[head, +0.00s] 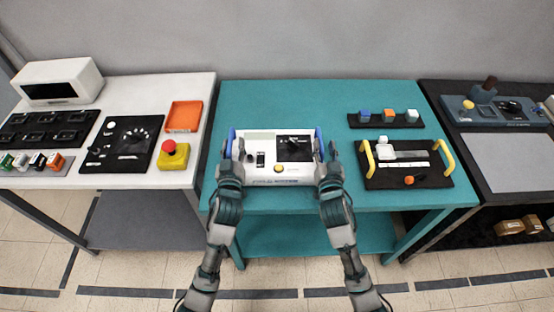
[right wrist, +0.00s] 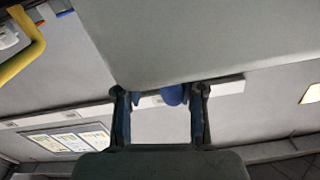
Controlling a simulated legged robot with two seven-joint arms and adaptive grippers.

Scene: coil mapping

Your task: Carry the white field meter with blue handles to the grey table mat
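The white field meter (head: 262,180) lies on the teal table in the head view, with a dark dial panel and a yellow button. Its blue left handle (head: 231,134) and blue right handle (head: 319,136) stand at its two sides. My left gripper (head: 232,150) is at the left handle, its fingers apart. My right gripper (head: 328,152) is at the right handle; in the right wrist view its fingers (right wrist: 160,100) are spread, with blue handle parts (right wrist: 173,95) between them and a gap around. The grey mat (head: 510,162) lies on the dark table at the far right.
On the teal table (head: 290,97), a black tray with yellow handles (head: 408,178) and a strip of small blocks (head: 385,120) stand right of the meter. A grey-blue control box (head: 495,112) is behind the mat. The white table (head: 150,90) at left holds several devices.

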